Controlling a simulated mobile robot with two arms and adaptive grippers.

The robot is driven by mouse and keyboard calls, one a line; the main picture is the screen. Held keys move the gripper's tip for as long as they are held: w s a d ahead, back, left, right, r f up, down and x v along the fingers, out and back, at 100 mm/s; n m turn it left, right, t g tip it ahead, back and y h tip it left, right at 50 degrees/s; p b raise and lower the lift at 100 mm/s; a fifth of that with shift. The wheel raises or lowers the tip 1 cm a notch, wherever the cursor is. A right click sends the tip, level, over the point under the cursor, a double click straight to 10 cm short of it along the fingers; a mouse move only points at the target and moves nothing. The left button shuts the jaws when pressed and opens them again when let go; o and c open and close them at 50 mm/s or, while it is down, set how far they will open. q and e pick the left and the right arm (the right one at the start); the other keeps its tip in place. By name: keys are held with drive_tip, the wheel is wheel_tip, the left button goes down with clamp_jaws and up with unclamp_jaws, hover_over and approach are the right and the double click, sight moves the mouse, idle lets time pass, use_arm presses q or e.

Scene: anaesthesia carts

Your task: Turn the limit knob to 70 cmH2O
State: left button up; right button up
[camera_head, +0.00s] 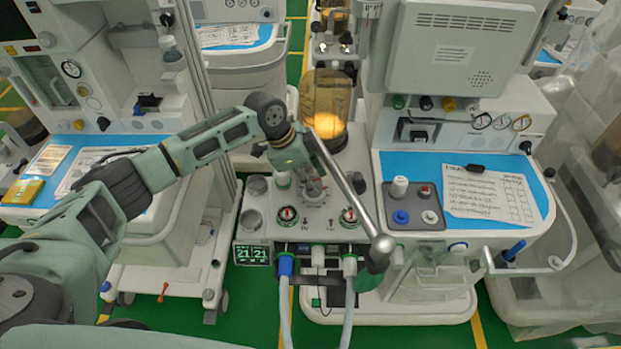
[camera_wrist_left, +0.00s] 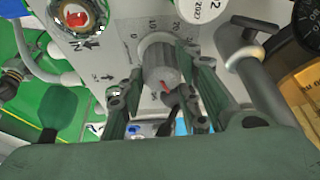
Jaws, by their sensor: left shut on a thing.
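The limit knob (camera_wrist_left: 160,62) is a grey ribbed cylinder with a red mark near its lower edge in the left wrist view. It stands on a pale panel with a printed scale around it; 0, 10 and 20 are readable, and the marks near the red one are too small or hidden. My left gripper (camera_wrist_left: 162,108) is shut on the knob, one finger on each side. In the head view the left gripper (camera_head: 313,190) points down at the panel and mostly hides the knob. My right gripper is in neither view.
Two red-centred dials (camera_head: 287,215) (camera_head: 349,217) sit in front of the gripper. A silver bar (camera_head: 345,190) slants close beside it. An amber canister (camera_head: 326,105) stands behind. A grey tray (camera_head: 415,222) with small parts lies to the right.

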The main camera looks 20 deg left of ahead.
use_arm(q)
drive_tip(key=shift+s+f, duration=0.25)
drive_tip(key=o, duration=1.1)
drive_tip(key=shift+d+r, duration=0.1)
drive_tip(key=shift+w+r, duration=0.1)
drive_tip(key=shift+a+r, duration=0.2)
drive_tip(key=v, duration=1.1)
drive_tip(key=shift+r, duration=0.25)
